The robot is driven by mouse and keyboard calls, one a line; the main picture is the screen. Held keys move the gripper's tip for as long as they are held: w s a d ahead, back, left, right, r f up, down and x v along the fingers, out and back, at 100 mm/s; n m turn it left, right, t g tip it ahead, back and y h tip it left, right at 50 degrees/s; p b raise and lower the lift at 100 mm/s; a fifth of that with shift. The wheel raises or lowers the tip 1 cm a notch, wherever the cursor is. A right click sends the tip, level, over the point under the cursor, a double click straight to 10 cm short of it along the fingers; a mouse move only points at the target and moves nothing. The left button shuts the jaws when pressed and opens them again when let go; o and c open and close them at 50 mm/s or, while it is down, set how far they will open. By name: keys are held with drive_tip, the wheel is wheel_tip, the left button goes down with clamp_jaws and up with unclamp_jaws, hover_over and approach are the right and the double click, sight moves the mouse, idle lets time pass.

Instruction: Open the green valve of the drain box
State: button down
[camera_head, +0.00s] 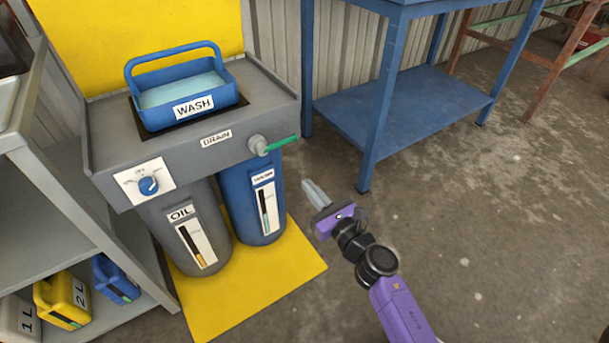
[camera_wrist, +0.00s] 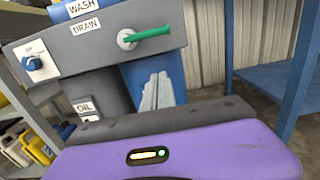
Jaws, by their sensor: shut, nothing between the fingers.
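The grey drain box (camera_head: 190,147) carries a DRAIN label, and it also shows in the wrist view (camera_wrist: 95,50). The valve's green lever (camera_head: 282,143) sticks out to the right from a grey round hub at the box's right front. The lever also shows in the wrist view (camera_wrist: 150,33), lying nearly level, tilted slightly up to the right. My gripper (camera_head: 309,183) is shut and empty, below and to the right of the lever, apart from it. In the wrist view its fingers (camera_wrist: 158,88) stand in front of the blue cylinder, below the lever.
A blue basin marked WASH (camera_head: 185,98) sits on the box. A blue selector knob (camera_head: 148,185) is on its front left. A blue table (camera_head: 400,105) stands behind right; shelves (camera_head: 60,215) are left. The right floor is clear.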

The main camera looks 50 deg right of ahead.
sight(277, 143)
drive_tip(key=w+d+r+p, duration=0.2)
drive_tip(key=w+r+p, duration=0.1)
drive_tip(key=w, duration=0.6)
drive_tip(key=shift+d+r, duration=0.3)
drive_tip(key=shift+r, duration=0.45)
